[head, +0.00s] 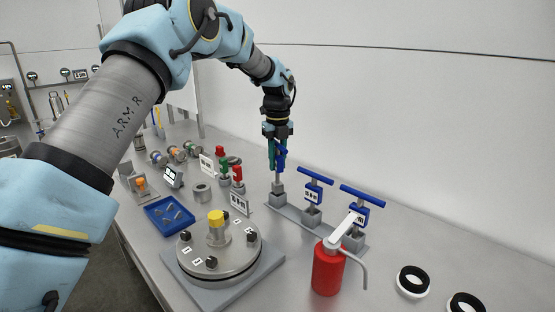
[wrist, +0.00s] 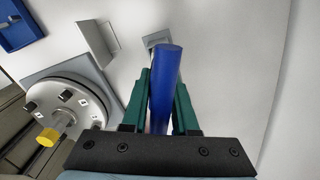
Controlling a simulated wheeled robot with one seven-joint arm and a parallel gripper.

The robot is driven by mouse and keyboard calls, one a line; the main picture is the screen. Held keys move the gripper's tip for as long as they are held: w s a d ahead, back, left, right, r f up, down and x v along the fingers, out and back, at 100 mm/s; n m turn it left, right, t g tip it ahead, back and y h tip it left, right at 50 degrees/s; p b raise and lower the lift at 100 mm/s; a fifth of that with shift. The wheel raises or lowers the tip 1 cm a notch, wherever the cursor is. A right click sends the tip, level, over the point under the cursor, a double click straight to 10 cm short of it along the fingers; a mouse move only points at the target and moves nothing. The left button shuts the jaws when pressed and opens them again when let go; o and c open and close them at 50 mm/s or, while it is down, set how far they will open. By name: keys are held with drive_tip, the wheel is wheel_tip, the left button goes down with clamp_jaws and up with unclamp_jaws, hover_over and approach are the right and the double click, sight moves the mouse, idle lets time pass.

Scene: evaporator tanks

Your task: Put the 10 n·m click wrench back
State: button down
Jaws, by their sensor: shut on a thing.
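My gripper (head: 278,148) is shut on a blue-handled wrench (head: 283,158), which I take to be the 10 n·m click wrench; its label cannot be read. The blue handle (wrist: 166,75) runs between the green fingers (wrist: 163,105) in the wrist view. The wrench's grey shaft points down to the leftmost grey holder block (head: 278,193) of the rack. Its tip is at or just above that block; I cannot tell whether it is inside. Two similar blue T-handled wrenches stand upright in the middle (head: 314,184) and right (head: 358,199) holders.
A red can with a spout (head: 328,270) stands in front of the rack's right end. A round flanged lid with a yellow knob (head: 216,240) lies front left. A blue tray (head: 170,216) and red and green fittings (head: 224,166) are further left. Black-and-white rings (head: 412,281) lie front right.

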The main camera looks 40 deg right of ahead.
drive_tip(key=c, duration=0.7)
unclamp_jaws()
wheel_tip(320, 180, up, 13)
drive_tip(key=shift+r+b, duration=0.1)
drive_tip(key=shift+b, duration=1.1)
